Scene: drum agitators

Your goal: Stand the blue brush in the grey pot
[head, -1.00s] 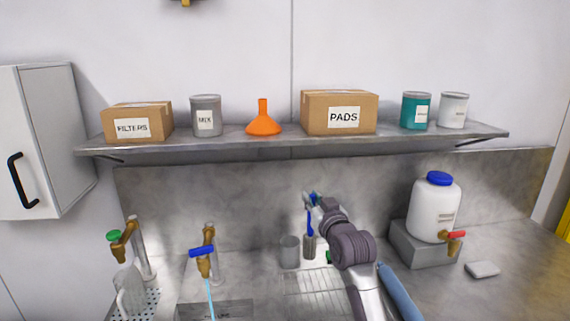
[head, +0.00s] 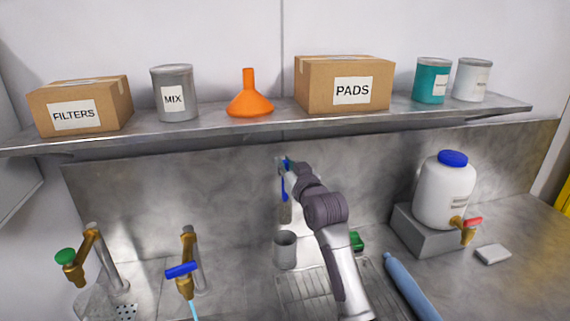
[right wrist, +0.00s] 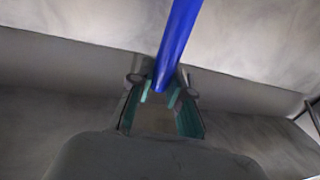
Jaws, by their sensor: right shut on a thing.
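The blue brush (head: 285,189) hangs upright, with its grey-brown head pointing down. My right gripper (head: 284,165) is shut on the upper part of its handle. The grey pot (head: 285,251) stands upright below the brush in the head view, at the back of the drainer. The brush head shows just above the pot's rim, apart from it; I cannot tell whether it is exactly over the opening. In the right wrist view the blue handle (right wrist: 178,45) runs between the teal-padded fingers (right wrist: 160,96). My left gripper is not in view.
A green object (head: 356,241) and a pale blue bottle-like object (head: 408,286) lie near my right arm. A white jug (head: 444,192) stands on a grey block at right. A blue-handled tap (head: 184,270) runs water at left. A shelf (head: 215,126) overhangs the back.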

